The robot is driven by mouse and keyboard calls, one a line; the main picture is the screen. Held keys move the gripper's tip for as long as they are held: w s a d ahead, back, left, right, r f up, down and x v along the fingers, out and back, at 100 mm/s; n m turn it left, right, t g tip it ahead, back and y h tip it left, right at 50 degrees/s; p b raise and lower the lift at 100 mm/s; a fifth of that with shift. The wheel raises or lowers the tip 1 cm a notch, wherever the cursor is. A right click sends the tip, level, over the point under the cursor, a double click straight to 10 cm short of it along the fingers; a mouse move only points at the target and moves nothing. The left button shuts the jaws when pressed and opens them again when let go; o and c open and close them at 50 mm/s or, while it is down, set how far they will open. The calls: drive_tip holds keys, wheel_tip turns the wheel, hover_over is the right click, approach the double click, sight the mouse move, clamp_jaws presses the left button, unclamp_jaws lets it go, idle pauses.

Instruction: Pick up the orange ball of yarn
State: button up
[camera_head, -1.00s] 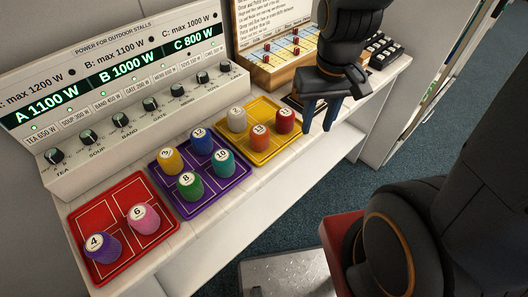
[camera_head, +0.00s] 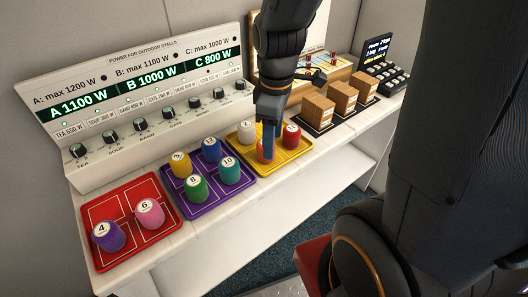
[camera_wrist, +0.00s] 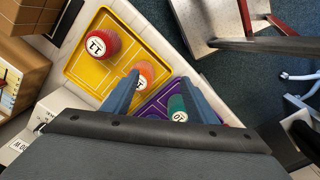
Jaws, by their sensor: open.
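The orange ball of yarn (camera_head: 266,157) stands upright on the yellow tray (camera_head: 290,157), at its front left, partly hidden behind my fingers in the head view. My gripper (camera_head: 268,142) points down right at it. In the wrist view the orange yarn (camera_wrist: 149,72) shows its numbered top beyond and beside the left fingertip, towards the gap between the open fingers (camera_wrist: 156,80). The gripper is open and holds nothing. I cannot tell whether a finger touches the yarn.
A red yarn (camera_head: 291,136) and a white yarn (camera_head: 247,132) share the yellow tray. The purple tray (camera_head: 206,207) with several yarns lies left, then the red tray (camera_head: 158,234) with two. Brown boxes (camera_head: 318,110) stand right. The control panel (camera_head: 150,110) rises behind.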

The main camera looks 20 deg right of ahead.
drive_tip(key=w+n, duration=0.1)
drive_tip(key=n, duration=0.1)
drive_tip(key=w+n, duration=0.1)
drive_tip(key=n, duration=0.2)
drive_tip(key=w+n, duration=0.1)
drive_tip(key=n, duration=0.1)
drive_tip(key=shift+f+b, duration=0.3)
drive_tip(key=n, duration=0.1)
drive_tip(key=w+n, duration=0.1)
drive_tip(key=n, duration=0.3)
drive_tip(key=shift+w+a+f+g, duration=0.1)
drive_tip(key=shift+w+f+g, duration=0.1)
drive_tip(key=shift+w+g, duration=0.15)
drive_tip(key=shift+n, duration=0.4)
drive_tip(key=shift+w+f+p, duration=0.1)
drive_tip(key=shift+f+p, duration=0.45)
drive_tip(key=shift+f, duration=3.35)
drive_tip(key=c, duration=0.8)
